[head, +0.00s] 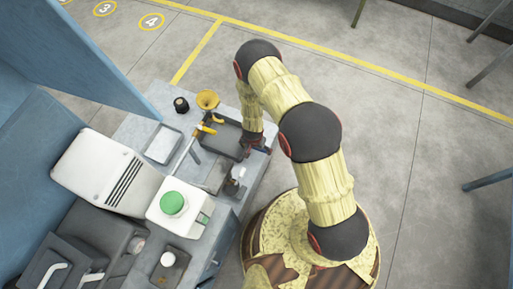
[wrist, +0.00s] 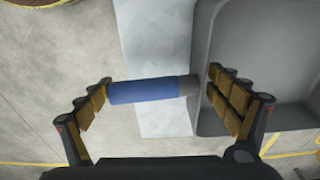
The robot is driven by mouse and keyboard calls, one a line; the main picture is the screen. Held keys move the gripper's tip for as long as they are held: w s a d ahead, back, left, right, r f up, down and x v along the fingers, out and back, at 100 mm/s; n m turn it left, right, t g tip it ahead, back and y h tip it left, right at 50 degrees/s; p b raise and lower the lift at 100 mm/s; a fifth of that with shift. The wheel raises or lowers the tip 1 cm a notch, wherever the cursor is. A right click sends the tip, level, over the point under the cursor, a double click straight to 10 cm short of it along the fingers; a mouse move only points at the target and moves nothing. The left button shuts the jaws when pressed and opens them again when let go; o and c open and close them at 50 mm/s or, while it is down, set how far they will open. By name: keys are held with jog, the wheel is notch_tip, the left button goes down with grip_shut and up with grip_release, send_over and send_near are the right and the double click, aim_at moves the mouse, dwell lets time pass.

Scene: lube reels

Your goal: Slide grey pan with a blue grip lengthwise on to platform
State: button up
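The grey pan (head: 228,136) rests on the light worktop near its right edge, and its deep grey tray fills the right of the wrist view (wrist: 265,70). Its blue grip (wrist: 143,91) runs left to right and sticks out past the worktop edge over the floor. My gripper (wrist: 160,97) is open, with one finger near the grip's free end and the other near its grey neck beside the pan wall. I cannot tell whether they touch it. In the head view my gripper (head: 254,145) partly hides the grip. A flat, light square (head: 164,144) left of the pan may be the platform.
A brass funnel (head: 208,99), a black knob-like item (head: 181,104) and a yellow-handled tool (head: 207,128) crowd the pan's far left side. A white box with a green button (head: 174,203) and a metal cylinder (head: 237,173) stand nearer. Open floor lies right.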

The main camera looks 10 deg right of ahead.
jog(key=shift+o, duration=0.7)
notch_tip(320, 180, up, 12)
jog(key=s+a, duration=0.1)
jog(key=shift+s, duration=0.25)
jog(key=shift+f, duration=0.1)
